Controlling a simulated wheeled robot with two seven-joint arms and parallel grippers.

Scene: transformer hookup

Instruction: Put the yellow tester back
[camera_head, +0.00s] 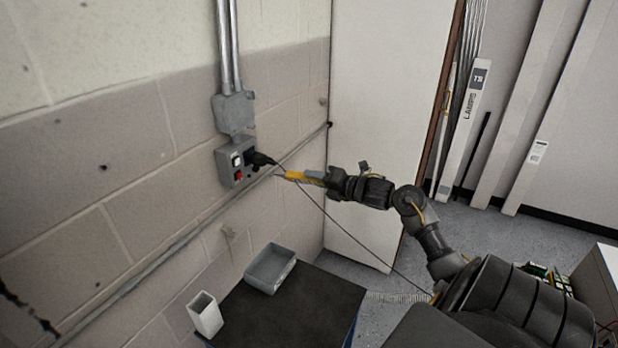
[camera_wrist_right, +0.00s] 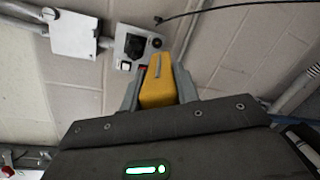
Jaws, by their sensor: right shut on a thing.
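The yellow tester (camera_head: 305,176) is in my right gripper (camera_head: 326,178), held up in front of the wall outlet box (camera_head: 237,163). In the right wrist view the tester (camera_wrist_right: 158,88) sits between the two fingers of the right gripper (camera_wrist_right: 157,95). The tester's far end points toward the outlet box (camera_wrist_right: 131,45); I cannot tell whether they touch. A black plug (camera_head: 262,159) is in the box, and its dark cable runs down to the right. My left gripper is not in view.
A black-topped table (camera_head: 300,305) stands below the box. Metal conduit (camera_head: 228,50) runs up the wall. A white door panel (camera_head: 385,120) stands behind my right arm.

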